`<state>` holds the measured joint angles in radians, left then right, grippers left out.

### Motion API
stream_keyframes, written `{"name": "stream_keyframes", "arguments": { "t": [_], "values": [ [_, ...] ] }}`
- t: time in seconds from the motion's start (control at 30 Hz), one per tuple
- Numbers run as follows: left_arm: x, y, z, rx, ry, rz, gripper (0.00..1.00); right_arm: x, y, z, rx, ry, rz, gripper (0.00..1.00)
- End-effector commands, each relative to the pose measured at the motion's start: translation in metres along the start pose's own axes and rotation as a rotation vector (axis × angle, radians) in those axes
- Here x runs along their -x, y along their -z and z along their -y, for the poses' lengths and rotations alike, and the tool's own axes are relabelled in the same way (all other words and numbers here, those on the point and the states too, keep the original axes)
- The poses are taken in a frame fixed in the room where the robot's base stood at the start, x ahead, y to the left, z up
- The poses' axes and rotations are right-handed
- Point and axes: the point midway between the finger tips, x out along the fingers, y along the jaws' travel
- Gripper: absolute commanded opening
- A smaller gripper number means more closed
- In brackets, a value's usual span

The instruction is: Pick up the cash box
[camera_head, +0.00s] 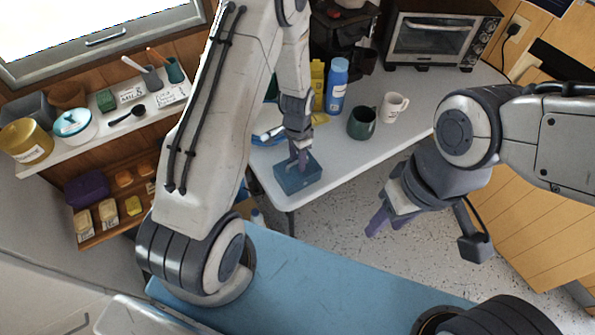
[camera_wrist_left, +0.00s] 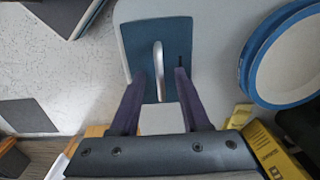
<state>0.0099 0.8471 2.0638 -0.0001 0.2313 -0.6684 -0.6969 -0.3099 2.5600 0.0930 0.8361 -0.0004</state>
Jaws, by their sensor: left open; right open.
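The cash box (camera_head: 297,178) is a small blue-teal box on the near left corner of the light table. In the left wrist view the cash box (camera_wrist_left: 172,32) shows its lid with a pale curved handle (camera_wrist_left: 158,62) standing on it. My left gripper (camera_head: 300,160) is right over the lid, and its two fingers (camera_wrist_left: 157,88) are open on either side of the handle's near end. I cannot tell whether they touch it. My right gripper (camera_head: 378,222) is open and empty over the floor, right of the table.
A blue-rimmed plate (camera_wrist_left: 290,62) lies right of the box in the left wrist view. On the table are a dark green mug (camera_head: 361,123), a white mug (camera_head: 393,107), a blue bottle (camera_head: 337,86), a yellow bottle (camera_head: 317,80) and a toaster oven (camera_head: 430,40).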

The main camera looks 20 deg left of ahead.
Motion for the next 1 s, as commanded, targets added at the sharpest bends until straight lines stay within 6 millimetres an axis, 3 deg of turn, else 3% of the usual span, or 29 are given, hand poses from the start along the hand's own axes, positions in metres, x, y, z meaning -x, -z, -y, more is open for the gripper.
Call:
{"name": "stream_keyframes", "arguments": {
  "t": [0.1, 0.2, 0.23, 1.0],
  "values": [
    [0.0002, 0.0003, 0.0001, 0.000, 0.000, -0.001, 0.46, -0.0002, 0.0000, 0.0000, 0.000, 0.000, 0.000, 0.45],
    [0.0004, 0.0003, 0.0001, 0.000, 0.000, -0.001, 0.08, -0.0002, 0.0000, 0.0000, 0.000, 0.000, 0.000, 0.45],
    [0.0004, 0.0003, 0.0001, 0.000, 0.000, -0.001, 0.00, -0.0002, 0.0000, 0.0000, 0.000, 0.000, 0.000, 0.45],
    [0.0010, 0.0004, 0.0001, 0.000, 0.001, -0.001, 0.00, -0.0001, 0.0000, 0.0000, 0.000, 0.000, 0.000, 0.45]
  ]
}}
